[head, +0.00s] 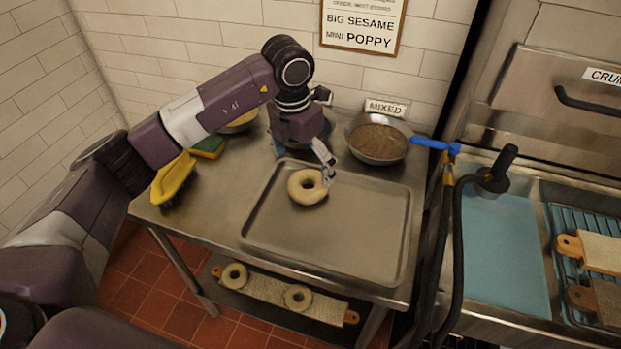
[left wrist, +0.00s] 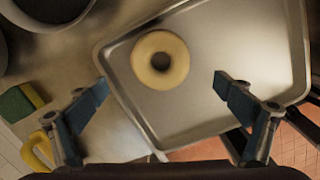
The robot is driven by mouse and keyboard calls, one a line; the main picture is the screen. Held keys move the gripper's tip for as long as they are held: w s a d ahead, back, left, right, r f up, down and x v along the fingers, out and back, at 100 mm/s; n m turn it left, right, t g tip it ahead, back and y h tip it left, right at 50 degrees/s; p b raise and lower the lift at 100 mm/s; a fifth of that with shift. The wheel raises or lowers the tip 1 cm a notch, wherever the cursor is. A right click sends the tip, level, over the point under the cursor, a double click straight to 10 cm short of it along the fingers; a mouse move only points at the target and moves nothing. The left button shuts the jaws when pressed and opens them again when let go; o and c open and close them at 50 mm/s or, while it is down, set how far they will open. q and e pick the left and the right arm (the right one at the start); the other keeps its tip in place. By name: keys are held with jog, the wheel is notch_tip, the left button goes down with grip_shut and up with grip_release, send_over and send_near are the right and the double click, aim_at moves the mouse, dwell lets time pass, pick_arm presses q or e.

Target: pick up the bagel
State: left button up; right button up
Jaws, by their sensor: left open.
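A pale ring-shaped bagel (head: 295,192) lies flat on the metal tray (head: 350,250), near its back left part. My left gripper (head: 325,163) is over the back left of the tray, beside and above the bagel. In the left wrist view the bagel (left wrist: 143,60) lies ahead of my left gripper (left wrist: 163,86), whose two fingers are spread wide with nothing between them. The bagel shows between the lines of the two fingers, nearer the left one. My right gripper is in neither view.
A bowl of seeds (head: 378,140) stands behind the tray, by a "MIXED" sign. A green and yellow sponge (head: 208,147) and a yellow object (head: 174,180) lie at left. A board (head: 265,289) with two more bagels rests below. A blue-water basin (head: 500,240) is at right.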

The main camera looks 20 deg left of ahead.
aim_at(307, 180)
pick_arm(q)
jog(key=f, duration=0.1)
jog(key=f+p, duration=0.1)
jog(key=shift+w+d+f, duration=0.15)
jog(key=shift+d+f, duration=0.05)
jog(key=shift+f, duration=0.2)
jog(key=f, duration=0.1)
jog(key=f+p, duration=0.1)
jog(key=shift+w+d+f, duration=0.1)
jog(key=shift+w+f, duration=0.2)
jog(key=shift+w, duration=0.1)
jog(key=shift+f, duration=0.35)
jog(key=c, duration=1.3)
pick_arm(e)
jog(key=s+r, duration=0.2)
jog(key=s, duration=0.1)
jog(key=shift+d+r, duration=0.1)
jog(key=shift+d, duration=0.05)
